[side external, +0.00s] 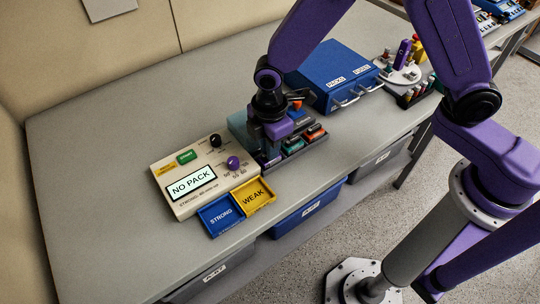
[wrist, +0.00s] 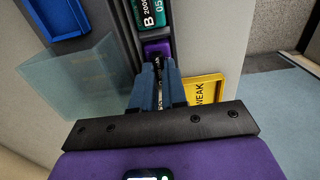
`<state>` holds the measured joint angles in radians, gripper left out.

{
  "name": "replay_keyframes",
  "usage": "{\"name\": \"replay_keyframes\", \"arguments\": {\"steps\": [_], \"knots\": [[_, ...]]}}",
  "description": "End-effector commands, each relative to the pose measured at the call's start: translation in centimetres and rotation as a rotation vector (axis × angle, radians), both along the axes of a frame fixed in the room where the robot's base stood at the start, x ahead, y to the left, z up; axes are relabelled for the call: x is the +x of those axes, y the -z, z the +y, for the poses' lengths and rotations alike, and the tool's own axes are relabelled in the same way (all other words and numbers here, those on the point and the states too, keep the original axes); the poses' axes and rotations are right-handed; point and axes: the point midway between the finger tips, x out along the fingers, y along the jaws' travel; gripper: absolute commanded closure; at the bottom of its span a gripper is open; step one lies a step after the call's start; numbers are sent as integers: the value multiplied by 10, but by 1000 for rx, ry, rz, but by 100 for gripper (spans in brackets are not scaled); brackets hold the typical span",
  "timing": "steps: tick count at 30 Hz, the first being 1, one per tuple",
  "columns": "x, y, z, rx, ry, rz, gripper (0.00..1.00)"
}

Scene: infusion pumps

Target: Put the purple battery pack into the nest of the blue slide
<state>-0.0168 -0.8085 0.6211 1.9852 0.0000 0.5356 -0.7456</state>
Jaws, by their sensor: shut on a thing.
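My gripper (side external: 270,152) points down into the grey rack of packs, just right of the tester. In the wrist view, my gripper (wrist: 160,72) is shut on the purple battery pack (wrist: 157,47), whose purple top shows at the fingertips. The pack still sits in line with the rack's row, behind a green pack (wrist: 150,12). Whether it is lifted cannot be told. A blue open tray-like part (wrist: 50,22) lies at the upper left of the wrist view; I cannot tell if it is the slide. A nest is not clearly visible.
The tester (side external: 190,181) reads "NO PACK". Blue STRONG (side external: 220,216) and yellow WEAK (side external: 254,196) trays lie before it. A clear panel (wrist: 80,80) stands beside the rack. A blue drawer cabinet (side external: 333,75) stands behind. The table's left is clear.

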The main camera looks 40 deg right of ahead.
Motion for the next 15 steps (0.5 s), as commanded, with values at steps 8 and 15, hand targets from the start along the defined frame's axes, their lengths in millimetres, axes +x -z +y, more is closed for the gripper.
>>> {"name": "replay_keyframes", "arguments": {"steps": [8, 15], "knots": [[1, -7, 1, 2, 0, -2, 100], [0, -19, 0, 2, 0, -2, 100]]}}
